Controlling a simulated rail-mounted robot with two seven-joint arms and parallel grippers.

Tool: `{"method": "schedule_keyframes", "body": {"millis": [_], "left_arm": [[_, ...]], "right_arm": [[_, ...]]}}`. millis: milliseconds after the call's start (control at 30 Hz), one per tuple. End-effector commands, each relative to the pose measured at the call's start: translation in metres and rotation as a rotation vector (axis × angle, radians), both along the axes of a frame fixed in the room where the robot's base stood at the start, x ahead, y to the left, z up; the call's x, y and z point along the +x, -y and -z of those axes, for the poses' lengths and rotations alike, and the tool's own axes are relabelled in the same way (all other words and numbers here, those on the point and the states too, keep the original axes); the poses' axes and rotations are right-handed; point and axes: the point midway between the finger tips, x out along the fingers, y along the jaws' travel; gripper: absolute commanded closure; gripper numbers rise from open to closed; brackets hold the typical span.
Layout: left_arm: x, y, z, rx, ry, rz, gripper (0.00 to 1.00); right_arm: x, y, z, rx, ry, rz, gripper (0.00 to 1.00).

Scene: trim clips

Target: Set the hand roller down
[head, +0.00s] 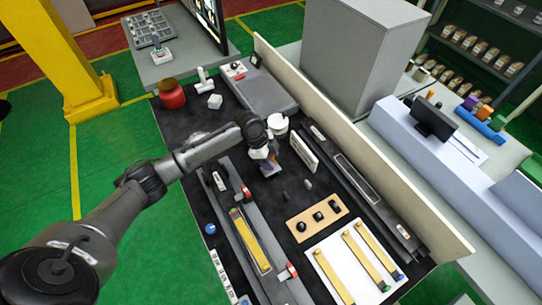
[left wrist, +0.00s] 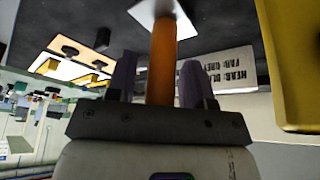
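The hand roller shows in the left wrist view as an orange handle (left wrist: 163,62) with a white, square-looking part (left wrist: 165,10) at its far end, near or on the dark mat. My left gripper (left wrist: 158,68) has its two purple-grey fingers on either side of the handle. A narrow gap shows between the left finger and the handle; the right finger looks close to it or touching. In the head view my left gripper (head: 266,163) points down at the middle of the dark bench. It hides most of the roller there. My right gripper is in neither view.
A white lettered sign (head: 303,152) stands right beside the gripper. A grey fixture with a yellow strip (head: 250,241) lies in front, and a wooden block with black knobs (head: 318,216) to the right. A red canister (head: 171,95) stands back left. A low wall (head: 360,140) bounds the bench.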

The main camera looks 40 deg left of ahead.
Motion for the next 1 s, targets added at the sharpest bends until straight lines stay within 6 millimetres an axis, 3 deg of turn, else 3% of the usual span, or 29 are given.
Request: {"method": "schedule_keyframes", "body": {"millis": [367, 1000], "left_arm": [[0.002, 0.001, -0.009, -0.003, 0.007, 0.001, 0.48], [-0.014, -0.034, -0.109, -0.002, 0.009, 0.0, 0.48]], "right_arm": [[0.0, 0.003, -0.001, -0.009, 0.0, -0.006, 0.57], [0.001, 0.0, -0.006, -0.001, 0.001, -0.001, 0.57]]}}
